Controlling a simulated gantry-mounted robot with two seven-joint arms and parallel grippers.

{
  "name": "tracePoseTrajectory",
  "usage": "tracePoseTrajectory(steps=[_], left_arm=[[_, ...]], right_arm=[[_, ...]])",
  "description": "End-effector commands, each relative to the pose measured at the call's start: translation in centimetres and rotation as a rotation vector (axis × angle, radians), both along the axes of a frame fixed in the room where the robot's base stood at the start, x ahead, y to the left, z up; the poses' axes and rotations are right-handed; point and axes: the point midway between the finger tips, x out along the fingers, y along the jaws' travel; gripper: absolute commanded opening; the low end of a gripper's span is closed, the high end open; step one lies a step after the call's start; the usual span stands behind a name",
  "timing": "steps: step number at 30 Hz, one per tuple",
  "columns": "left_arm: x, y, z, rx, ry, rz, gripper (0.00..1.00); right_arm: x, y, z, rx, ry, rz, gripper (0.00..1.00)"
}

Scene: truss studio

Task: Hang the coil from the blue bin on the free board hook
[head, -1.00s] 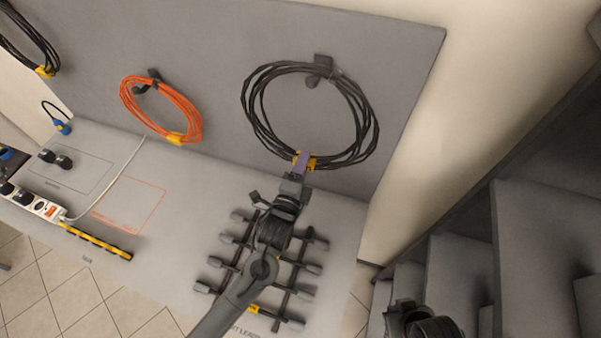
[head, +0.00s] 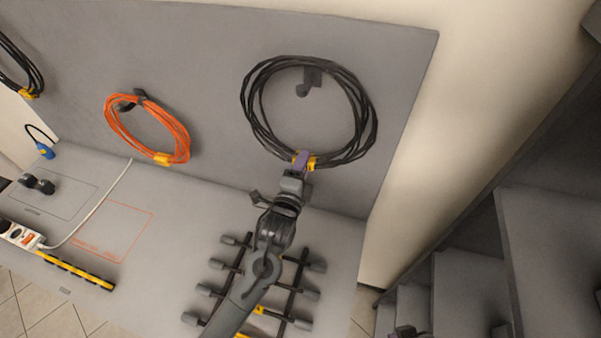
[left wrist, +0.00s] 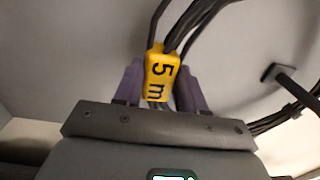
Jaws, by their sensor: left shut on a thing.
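A black cable coil (head: 367,105) with a yellow tag stands up in front of the grey board. My left gripper (head: 303,163) is shut on the tag at the coil's bottom. In the left wrist view, the purple fingers clasp the yellow tag (left wrist: 162,72), marked "5 m". A dark board hook (head: 309,80) shows inside the ring, just below its top strands. I cannot tell whether the coil is around the hook or only in front of it. The blue bin is not in view.
An orange coil (head: 178,133) hangs on a hook to the left; another black coil (head: 20,65) hangs at the far left. A dark rack (head: 293,278) lies on the bench below my left arm. Grey shelving (head: 550,240) stands at the right.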

Motion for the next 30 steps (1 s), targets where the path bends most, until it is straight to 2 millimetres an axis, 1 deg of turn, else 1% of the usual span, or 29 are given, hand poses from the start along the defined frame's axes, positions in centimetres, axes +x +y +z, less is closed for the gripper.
tracePoseTrajectory(steps=[1,7,15,30], left_arm=[[0.2,-0.1,-0.4,0.0,-0.001,0.0,0.0],[0.7,-0.3,-1.2,0.0,-0.002,-0.001,0.0],[1.0,-0.4,-2.0,-0.001,-0.002,-0.001,0.0],[1.1,-0.4,-2.3,-0.001,-0.002,-0.001,0.0]], right_arm=[[0.0,0.0,-0.4,0.0,0.0,0.0,0.0],[0.0,0.0,-1.0,0.001,0.0,-0.001,0.0],[0.0,0.0,-1.4,0.001,0.0,-0.001,0.0],[0.0,0.0,-1.5,0.001,0.0,-0.001,0.0]])
